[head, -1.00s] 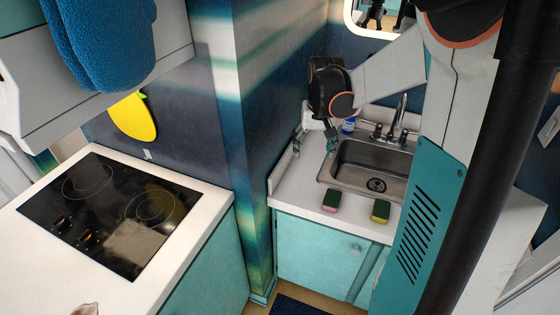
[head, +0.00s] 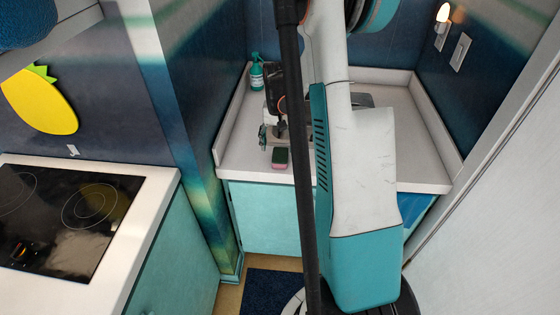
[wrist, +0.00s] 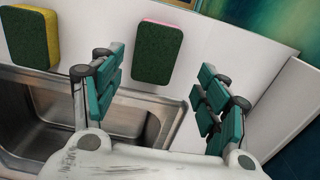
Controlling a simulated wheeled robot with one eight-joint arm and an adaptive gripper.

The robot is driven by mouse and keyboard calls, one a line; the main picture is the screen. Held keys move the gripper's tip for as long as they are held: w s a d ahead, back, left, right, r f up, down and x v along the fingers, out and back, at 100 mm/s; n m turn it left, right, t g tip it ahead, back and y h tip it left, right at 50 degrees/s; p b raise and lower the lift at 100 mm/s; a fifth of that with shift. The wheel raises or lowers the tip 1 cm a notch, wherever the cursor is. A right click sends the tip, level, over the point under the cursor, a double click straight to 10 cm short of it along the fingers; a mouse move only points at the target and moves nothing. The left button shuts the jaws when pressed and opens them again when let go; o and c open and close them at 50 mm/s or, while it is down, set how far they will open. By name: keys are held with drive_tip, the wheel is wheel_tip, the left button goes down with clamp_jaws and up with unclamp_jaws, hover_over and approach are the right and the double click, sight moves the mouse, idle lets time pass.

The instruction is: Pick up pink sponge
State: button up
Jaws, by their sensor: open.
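The pink sponge (head: 280,157) has a dark green top and a pink edge. It lies on the white counter near its front edge. In the wrist view the pink sponge (wrist: 154,53) lies green side up beyond my fingers, between their lines of reach. My gripper (wrist: 160,95) is open and empty, with one teal-padded finger on each side. In the head view my gripper (head: 276,135) is low over the counter, just behind the sponge and partly hidden by my arm.
A yellow-and-green sponge (wrist: 33,37) lies left of the pink one in the wrist view. The steel sink (wrist: 110,112) is below them. A teal bottle (head: 256,72) stands at the counter's back left. The stove counter (head: 150,190) is at left.

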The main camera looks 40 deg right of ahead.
sight(280, 154)
drive_tip(key=shift+s+f+b, duration=0.25)
drive_tip(key=shift+f+b, duration=0.45)
drive_tip(key=shift+f, duration=0.7)
drive_tip(key=shift+s+f+b, duration=0.2)
drive_tip(key=shift+f+b, duration=0.5)
drive_tip(key=shift+f, duration=0.65)
drive_tip(key=shift+r, duration=0.1)
drive_tip(key=c, duration=0.8)
